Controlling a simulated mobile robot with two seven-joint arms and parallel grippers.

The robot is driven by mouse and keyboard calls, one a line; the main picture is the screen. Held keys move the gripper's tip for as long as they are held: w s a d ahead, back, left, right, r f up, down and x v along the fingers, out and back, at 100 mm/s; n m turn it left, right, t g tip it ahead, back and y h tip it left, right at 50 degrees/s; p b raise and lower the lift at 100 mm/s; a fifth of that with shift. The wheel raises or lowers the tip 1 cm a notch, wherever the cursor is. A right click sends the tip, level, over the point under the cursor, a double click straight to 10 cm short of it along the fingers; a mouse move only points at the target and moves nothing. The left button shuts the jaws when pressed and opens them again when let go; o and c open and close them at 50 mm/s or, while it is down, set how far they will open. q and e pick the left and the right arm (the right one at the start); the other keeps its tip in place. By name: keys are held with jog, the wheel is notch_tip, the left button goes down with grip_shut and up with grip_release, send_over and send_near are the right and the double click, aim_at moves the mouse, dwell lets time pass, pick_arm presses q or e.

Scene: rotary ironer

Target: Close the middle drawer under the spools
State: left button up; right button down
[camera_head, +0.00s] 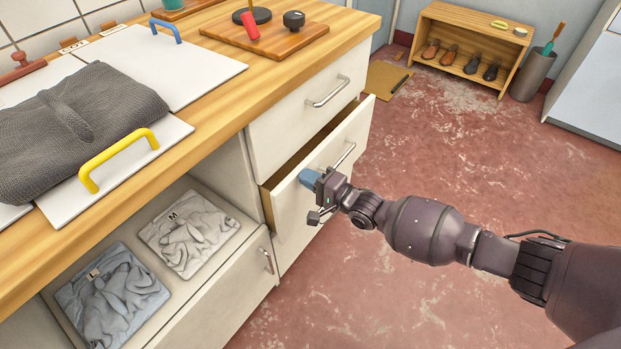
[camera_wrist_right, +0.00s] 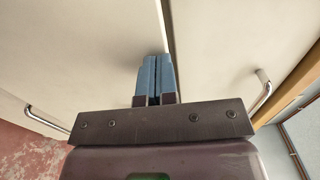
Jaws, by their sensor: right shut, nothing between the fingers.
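The middle drawer (camera_head: 322,165) is pulled partly out in the head view, below a shut top drawer (camera_head: 312,100). Its pale front stands forward of the cabinet, and its wooden inside shows along the top. Its bar handle (camera_head: 343,157) shows beyond my right gripper (camera_head: 310,178). This gripper is shut and empty, with its blue fingers at the near part of the drawer front; I cannot tell if they touch it. The right wrist view shows the closed fingers (camera_wrist_right: 155,78) against pale panels. My left gripper is out of view.
A wooden board (camera_head: 265,38) with a black spool (camera_head: 293,20) and a red one (camera_head: 250,27) stands on the counter. A grey cloth (camera_head: 75,130) lies left. An open lower compartment holds folded clothes (camera_head: 190,232).

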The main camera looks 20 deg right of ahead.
aim_at(293, 172)
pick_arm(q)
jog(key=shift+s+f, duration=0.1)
pick_arm(e)
jog(key=x, duration=0.1)
jog(key=b+x, duration=0.2)
jog(key=x, duration=0.1)
jog(key=shift+s+f, duration=0.1)
jog(key=shift+f, duration=0.25)
jog(key=shift+w+a+r, duration=0.1)
jog(key=shift+w+a, duration=0.15)
jog(key=shift+w, duration=0.05)
jog(key=shift+w+r, duration=0.1)
jog(key=shift+r, duration=0.3)
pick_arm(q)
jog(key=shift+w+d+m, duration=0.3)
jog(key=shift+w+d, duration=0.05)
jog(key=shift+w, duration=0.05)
pick_arm(e)
jog(key=shift+r, duration=0.1)
